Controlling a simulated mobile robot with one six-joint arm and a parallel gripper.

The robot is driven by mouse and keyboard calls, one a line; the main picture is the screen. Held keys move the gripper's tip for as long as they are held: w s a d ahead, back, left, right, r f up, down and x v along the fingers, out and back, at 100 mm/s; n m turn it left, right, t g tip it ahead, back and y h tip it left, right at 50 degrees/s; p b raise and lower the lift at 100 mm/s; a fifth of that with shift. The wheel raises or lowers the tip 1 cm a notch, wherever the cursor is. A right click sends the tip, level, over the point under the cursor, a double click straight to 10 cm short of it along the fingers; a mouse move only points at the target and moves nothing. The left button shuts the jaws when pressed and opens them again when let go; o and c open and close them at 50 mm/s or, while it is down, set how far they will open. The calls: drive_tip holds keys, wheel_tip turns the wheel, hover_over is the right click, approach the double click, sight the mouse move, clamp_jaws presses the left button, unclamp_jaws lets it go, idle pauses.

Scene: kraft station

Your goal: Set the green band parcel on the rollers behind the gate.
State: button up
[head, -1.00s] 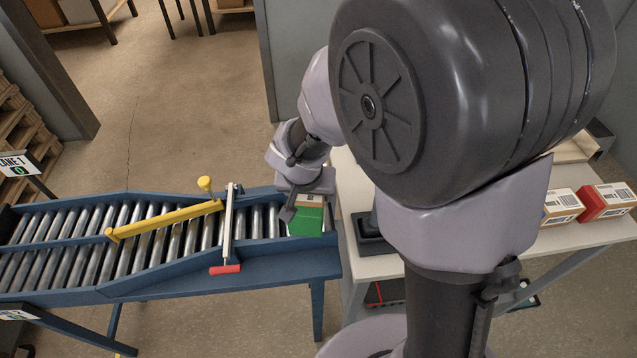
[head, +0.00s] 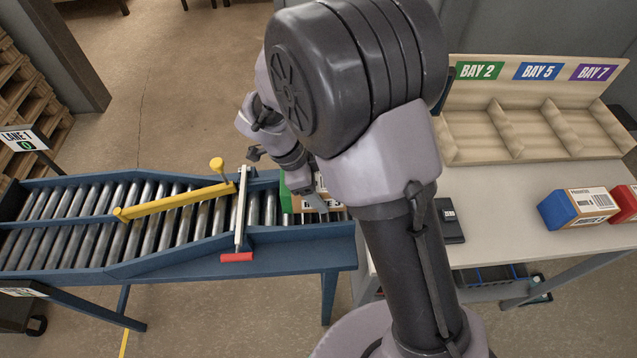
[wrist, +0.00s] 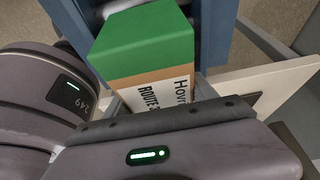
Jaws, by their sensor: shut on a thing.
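The green band parcel (head: 288,196) is a cardboard box with a green end and a white printed label. My gripper (head: 318,202) is shut on it. In the head view the parcel is at the right end of the roller conveyor, with its green end toward the gate. The gate (head: 240,210) is a pale bar with a red handle, across the rollers just left of the parcel. The wrist view shows the parcel's green end (wrist: 150,45) and part of its label. My arm hides some of the parcel, and I cannot tell whether it touches the rollers (head: 268,208).
A yellow diverter bar (head: 175,202) crosses the rollers left of the gate. Blue side rails (head: 200,258) edge the conveyor. A table (head: 480,215) at right carries a blue-ended parcel (head: 575,208), a red-ended parcel (head: 627,203) and a bay rack (head: 540,150).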

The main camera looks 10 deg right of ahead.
drive_tip(key=shift+d+f, duration=0.1)
drive_tip(key=shift+f, duration=0.55)
drive_tip(key=o, duration=1.9)
drive_tip(key=shift+c, duration=0.2)
drive_tip(key=shift+r, duration=0.1)
